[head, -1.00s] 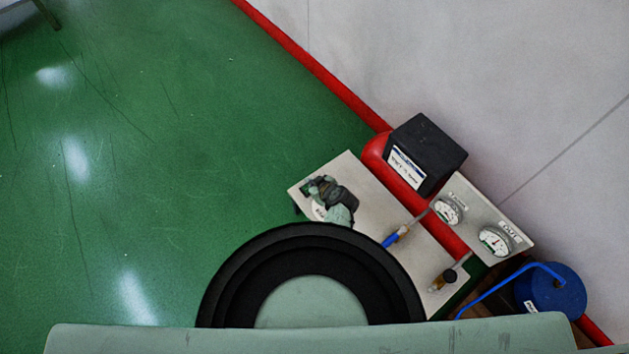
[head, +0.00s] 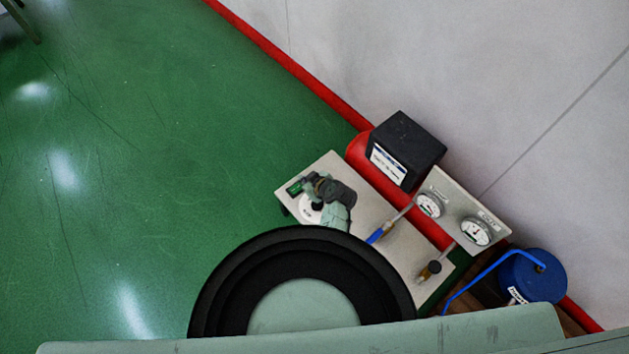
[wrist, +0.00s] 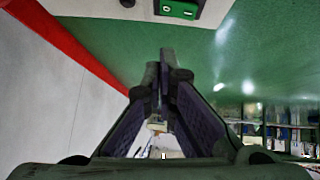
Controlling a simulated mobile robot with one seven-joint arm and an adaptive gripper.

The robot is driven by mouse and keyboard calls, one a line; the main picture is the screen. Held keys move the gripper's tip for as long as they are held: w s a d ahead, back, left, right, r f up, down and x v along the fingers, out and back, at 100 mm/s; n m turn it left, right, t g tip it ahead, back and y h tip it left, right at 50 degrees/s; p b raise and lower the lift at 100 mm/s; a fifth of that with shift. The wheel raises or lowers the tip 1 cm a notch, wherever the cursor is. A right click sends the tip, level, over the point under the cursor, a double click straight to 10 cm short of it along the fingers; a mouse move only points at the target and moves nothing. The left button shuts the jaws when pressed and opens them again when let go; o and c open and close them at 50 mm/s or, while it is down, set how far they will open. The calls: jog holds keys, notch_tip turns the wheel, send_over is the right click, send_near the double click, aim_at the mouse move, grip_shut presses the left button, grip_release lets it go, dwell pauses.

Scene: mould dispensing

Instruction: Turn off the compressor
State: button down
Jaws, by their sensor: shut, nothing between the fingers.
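The compressor has a red tank (head: 363,150) and a pale beige top panel (head: 385,205). A green rocker switch (head: 295,187) sits at the panel's left corner. In the wrist view the green switch (wrist: 178,9) shows at the top edge, marked "0" and "I", just beyond the fingertips. My gripper (wrist: 165,72) is shut and empty, with its fingers converging below the switch in that view. In the head view my gripper (head: 318,188) is over the panel, just right of the switch. I see no clear contact with the switch.
A black box (head: 405,148) stands on the tank by the white wall. Two gauges (head: 430,205) (head: 475,231), a blue-handled valve (head: 381,232) and a brass fitting (head: 430,269) are nearby. A blue canister (head: 533,277) stands at right. Green floor (head: 130,160) lies open at left.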

jog(key=shift+w+d+v, duration=0.1)
jog(key=shift+d+v, duration=0.05)
jog(key=shift+v, duration=1)
jog(key=shift+w+d+v, duration=0.15)
jog(key=shift+v, duration=0.95)
